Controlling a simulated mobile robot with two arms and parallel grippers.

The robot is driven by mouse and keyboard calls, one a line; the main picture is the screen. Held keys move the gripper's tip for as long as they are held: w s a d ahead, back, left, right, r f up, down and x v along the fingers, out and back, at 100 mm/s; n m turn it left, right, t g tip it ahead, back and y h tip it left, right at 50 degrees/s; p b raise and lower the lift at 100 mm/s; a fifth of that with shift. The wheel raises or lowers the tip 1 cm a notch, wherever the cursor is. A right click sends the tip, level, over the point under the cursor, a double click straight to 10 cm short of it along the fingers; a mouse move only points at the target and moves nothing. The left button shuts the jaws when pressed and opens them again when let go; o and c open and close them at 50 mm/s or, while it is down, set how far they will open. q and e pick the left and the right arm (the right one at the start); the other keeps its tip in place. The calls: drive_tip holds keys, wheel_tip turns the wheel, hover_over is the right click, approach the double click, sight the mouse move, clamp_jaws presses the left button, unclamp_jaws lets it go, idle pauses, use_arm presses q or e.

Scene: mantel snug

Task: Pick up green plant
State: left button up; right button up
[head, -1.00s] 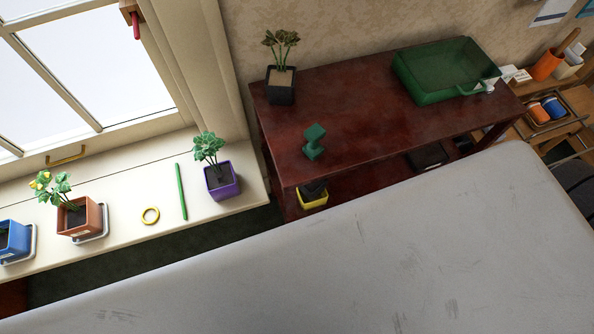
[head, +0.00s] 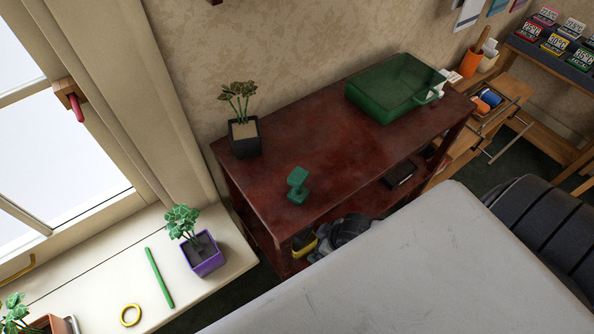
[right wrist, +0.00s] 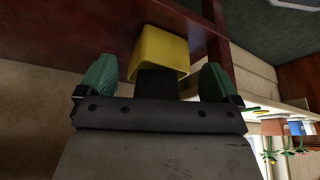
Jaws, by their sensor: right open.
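A leafy green plant in a purple pot (head: 205,255) stands on the windowsill. A plant with duller, brownish-green leaves stands in a black pot (head: 244,138) on the red-brown table. Part of another green plant (head: 14,312) shows at the lower left. A yellow pot (head: 304,245) is low under the table's front edge, partly hidden. In the right wrist view my right gripper (right wrist: 158,80) is open, its green fingers apart, with the yellow pot (right wrist: 160,50) between and beyond them. A dark shape lies below the pot's rim; I cannot tell what it is. My left gripper is not in view.
A green stick (head: 159,278) and a yellow ring (head: 130,315) lie on the sill. A large pale surface (head: 430,270) fills the lower right foreground.

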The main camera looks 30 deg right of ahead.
sight(308, 237)
drive_tip(key=w, duration=0.1)
drive_tip(key=w+a, duration=0.1)
drive_tip(key=w, duration=0.1)
drive_tip(key=w+a, duration=0.1)
drive_tip(key=shift+w+a, duration=0.1)
drive_tip(key=shift+w, duration=0.05)
drive_tip(key=shift+f+b, duration=0.4)
drive_tip(key=shift+f, duration=0.15)
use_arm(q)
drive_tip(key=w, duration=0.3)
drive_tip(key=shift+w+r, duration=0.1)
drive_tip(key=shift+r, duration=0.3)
use_arm(e)
drive_tip(key=shift+c, duration=0.2)
drive_tip(key=c, duration=1.1)
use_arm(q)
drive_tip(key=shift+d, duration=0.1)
